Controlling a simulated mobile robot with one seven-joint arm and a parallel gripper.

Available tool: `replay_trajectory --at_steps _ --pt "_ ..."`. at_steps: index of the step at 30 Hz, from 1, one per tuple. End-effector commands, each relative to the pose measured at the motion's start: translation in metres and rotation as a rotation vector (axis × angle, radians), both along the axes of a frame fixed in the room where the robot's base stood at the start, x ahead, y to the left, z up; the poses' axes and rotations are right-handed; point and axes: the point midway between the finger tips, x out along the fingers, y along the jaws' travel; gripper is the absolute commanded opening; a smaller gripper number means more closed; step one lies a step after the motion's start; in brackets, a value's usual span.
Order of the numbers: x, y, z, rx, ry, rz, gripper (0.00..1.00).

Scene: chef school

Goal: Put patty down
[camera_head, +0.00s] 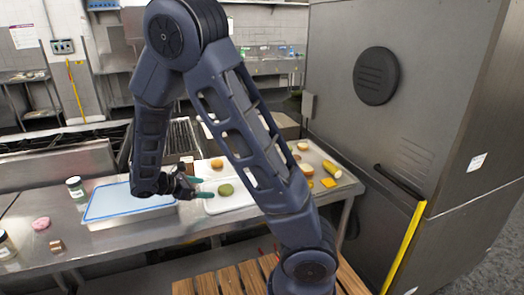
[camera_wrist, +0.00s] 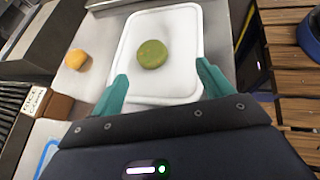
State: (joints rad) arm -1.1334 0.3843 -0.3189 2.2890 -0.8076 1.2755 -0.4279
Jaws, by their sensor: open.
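A round green-brown patty-like disc (camera_head: 226,189) lies flat on a white tray (camera_head: 240,203) on the steel counter. In the wrist view the disc (camera_wrist: 152,54) sits on the bare middle of the white tray (camera_wrist: 185,17). My gripper (camera_head: 204,187) is just left of the disc in the head view, with its teal fingers spread. In the wrist view my gripper (camera_wrist: 162,72) is open and empty, and the disc shows beyond and between the fingertips, apart from both. The height of the fingers above the tray is hard to tell.
A blue-topped metal container (camera_head: 128,203) stands left of the white tray. A bun-like piece (camera_wrist: 76,59) lies beside the tray. A jar (camera_head: 76,188) and a pink disc (camera_head: 41,223) are further left. A tall steel cabinet (camera_head: 400,90) borders the counter's right side.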

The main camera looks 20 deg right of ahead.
Motion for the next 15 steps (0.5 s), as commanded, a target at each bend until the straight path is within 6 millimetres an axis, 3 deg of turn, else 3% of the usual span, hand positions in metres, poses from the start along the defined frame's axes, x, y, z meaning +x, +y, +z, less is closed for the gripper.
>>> replay_trajectory --at_steps 3,15 --pt "-0.001 -0.029 0.018 0.120 -0.031 -0.126 0.79" --pt "-0.024 -0.105 0.072 0.492 -0.180 -0.527 0.79"
